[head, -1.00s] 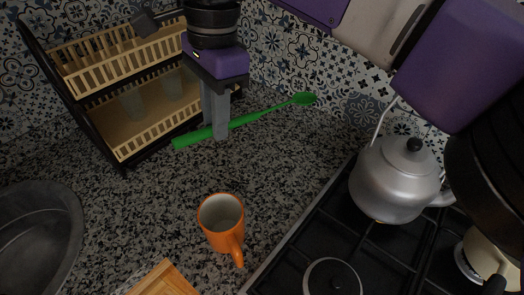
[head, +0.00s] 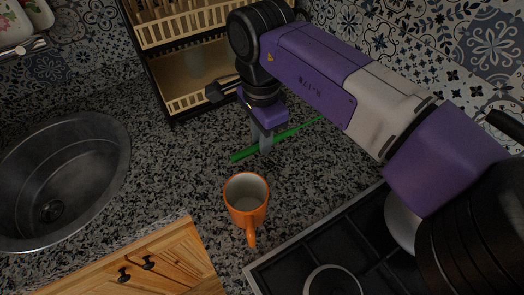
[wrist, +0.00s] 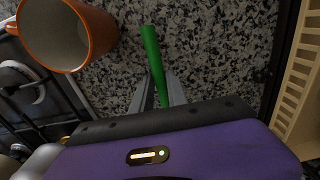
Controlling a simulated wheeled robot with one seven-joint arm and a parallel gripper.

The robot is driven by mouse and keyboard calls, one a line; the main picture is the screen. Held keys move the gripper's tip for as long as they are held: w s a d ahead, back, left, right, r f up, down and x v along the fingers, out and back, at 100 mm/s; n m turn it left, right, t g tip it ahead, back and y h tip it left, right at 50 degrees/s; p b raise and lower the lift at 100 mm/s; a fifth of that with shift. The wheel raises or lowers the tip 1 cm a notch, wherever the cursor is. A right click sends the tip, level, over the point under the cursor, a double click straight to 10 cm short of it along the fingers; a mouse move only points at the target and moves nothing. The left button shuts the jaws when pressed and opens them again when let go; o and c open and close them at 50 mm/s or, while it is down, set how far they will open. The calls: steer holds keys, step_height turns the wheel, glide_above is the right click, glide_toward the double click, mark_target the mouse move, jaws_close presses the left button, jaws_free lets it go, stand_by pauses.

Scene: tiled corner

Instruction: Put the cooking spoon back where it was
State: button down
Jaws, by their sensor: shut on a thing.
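The green cooking spoon (head: 243,154) is held by its handle in my gripper (head: 264,143), over the speckled counter behind the orange mug. Its right part runs up and right and is partly hidden behind my arm. In the wrist view the green handle (wrist: 151,50) passes between the two grey fingers of my gripper (wrist: 158,88). The fingers are shut on it. I cannot tell whether the spoon touches the counter.
An orange mug (head: 246,199) stands on the counter in front of the spoon. A wooden two-tier dish rack (head: 196,97) is behind. A metal sink (head: 62,170) lies left, and a black gas stove (head: 330,250) lies right with a kettle (head: 401,222) mostly hidden by my arm.

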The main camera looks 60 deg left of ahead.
mark_target(261, 163)
steer(key=shift+f+p, duration=0.3)
steer(key=shift+f, duration=2.7)
steer(key=shift+f, duration=0.15)
steer(key=c, duration=1.3)
jaws_free()
step_height(261, 163, up, 12)
steer(key=shift+r+b, duration=0.2)
steer(key=shift+b, duration=0.75)
